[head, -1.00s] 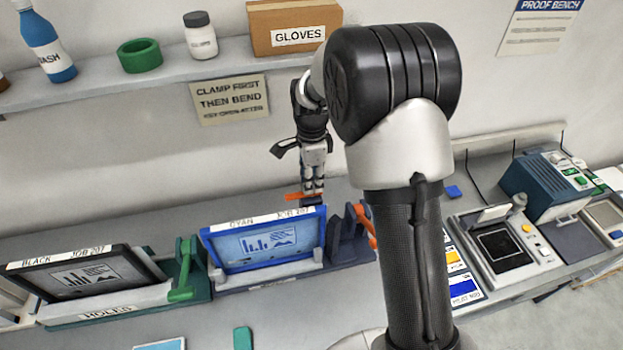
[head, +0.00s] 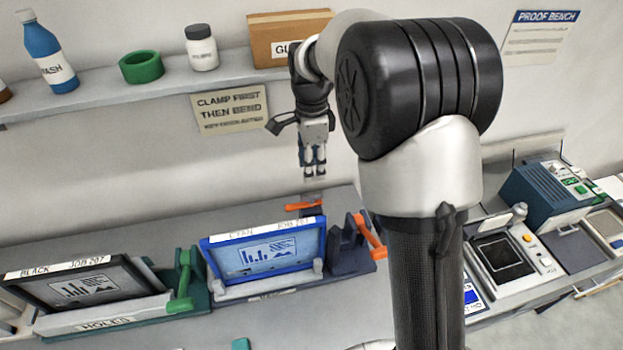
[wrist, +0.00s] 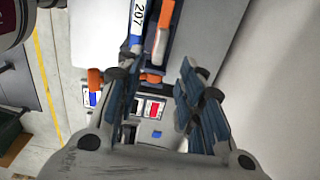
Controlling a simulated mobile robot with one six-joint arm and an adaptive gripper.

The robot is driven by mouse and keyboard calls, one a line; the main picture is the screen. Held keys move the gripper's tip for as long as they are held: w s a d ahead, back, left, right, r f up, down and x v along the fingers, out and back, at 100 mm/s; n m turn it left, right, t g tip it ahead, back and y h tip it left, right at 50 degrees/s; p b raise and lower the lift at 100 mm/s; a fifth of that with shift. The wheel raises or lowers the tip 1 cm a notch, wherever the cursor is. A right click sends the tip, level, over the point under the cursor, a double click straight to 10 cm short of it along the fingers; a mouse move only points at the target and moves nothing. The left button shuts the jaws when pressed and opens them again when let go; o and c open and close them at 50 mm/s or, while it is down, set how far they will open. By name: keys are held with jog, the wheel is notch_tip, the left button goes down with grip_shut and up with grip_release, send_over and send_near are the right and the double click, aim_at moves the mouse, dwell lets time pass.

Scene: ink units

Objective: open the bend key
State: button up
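An orange bar-shaped key (head: 303,206) lies behind the blue-framed CYAN screen (head: 262,250) in its dark blue holder; I take it as the bend key. A second orange handle (head: 370,236) slants at the holder's right end. My gripper (head: 313,174) hangs above the orange bar, clear of it and empty. In the wrist view its fingers (wrist: 160,92) are spread apart. There an orange and white piece (wrist: 162,35) lies beside the 207 label, and an orange end (wrist: 95,78) shows left of the fingers. The key's lower part is hidden.
A BLACK screen (head: 80,285) stands in a green holder with a green lever (head: 184,283) at left. A shelf (head: 100,100) with bottles, a green ring and a box runs above. Proofing devices (head: 500,262) stand at right. My arm covers the bench between.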

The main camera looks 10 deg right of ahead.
jog(key=shift+r, duration=1.3)
